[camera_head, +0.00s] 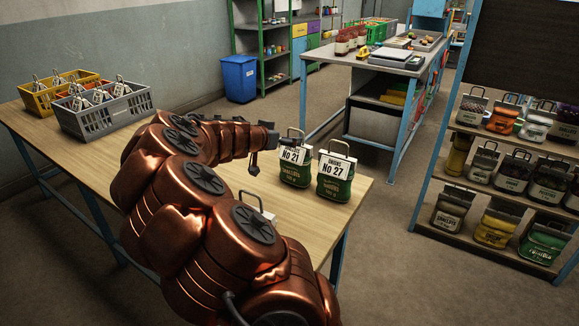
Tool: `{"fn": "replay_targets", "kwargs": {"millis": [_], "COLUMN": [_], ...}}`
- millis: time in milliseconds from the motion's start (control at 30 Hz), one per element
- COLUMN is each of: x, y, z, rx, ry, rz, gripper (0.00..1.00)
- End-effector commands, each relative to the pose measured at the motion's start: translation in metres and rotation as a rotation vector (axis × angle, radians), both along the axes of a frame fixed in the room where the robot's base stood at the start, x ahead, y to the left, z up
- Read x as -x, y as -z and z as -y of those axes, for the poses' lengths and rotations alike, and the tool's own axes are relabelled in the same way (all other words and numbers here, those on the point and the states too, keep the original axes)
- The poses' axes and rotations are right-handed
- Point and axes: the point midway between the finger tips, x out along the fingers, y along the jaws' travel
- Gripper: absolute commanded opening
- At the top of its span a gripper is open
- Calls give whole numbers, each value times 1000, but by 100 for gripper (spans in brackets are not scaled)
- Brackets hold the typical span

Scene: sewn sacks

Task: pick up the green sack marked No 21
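The green sack marked No 21 (295,176) stands upright on the wooden table (300,215), with a white label and a wire handle above it. A similar green sack marked No 27 (334,188) stands close to its right. My copper arm reaches across the table from the front, and my dark gripper (268,143) is at the left edge of the No 21 sack's label, near its handle. The fingers are small and partly merged with the arm's end. I cannot tell whether they are open or shut, or whether they touch the sack.
Another handled sack (252,199) is mostly hidden behind my arm. A grey crate (118,119) and a yellow crate (42,98) holding tagged sacks stand at the table's left. A shelf rack (475,140) with several sacks stands at right. Table around the front right corner is clear.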

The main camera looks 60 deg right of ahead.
Motion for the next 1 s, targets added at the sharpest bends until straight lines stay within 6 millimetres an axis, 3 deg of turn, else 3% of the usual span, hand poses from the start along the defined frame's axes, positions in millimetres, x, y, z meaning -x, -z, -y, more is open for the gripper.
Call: {"fn": "replay_targets", "kwargs": {"millis": [467, 800, 1000], "x": [-2, -4, -5], "y": [14, 25, 30], "z": [33, 67, 76], "rx": [1, 1, 2], "ry": [0, 1, 0], "rz": [9, 7, 8], "gripper": [97, 97, 97]}}
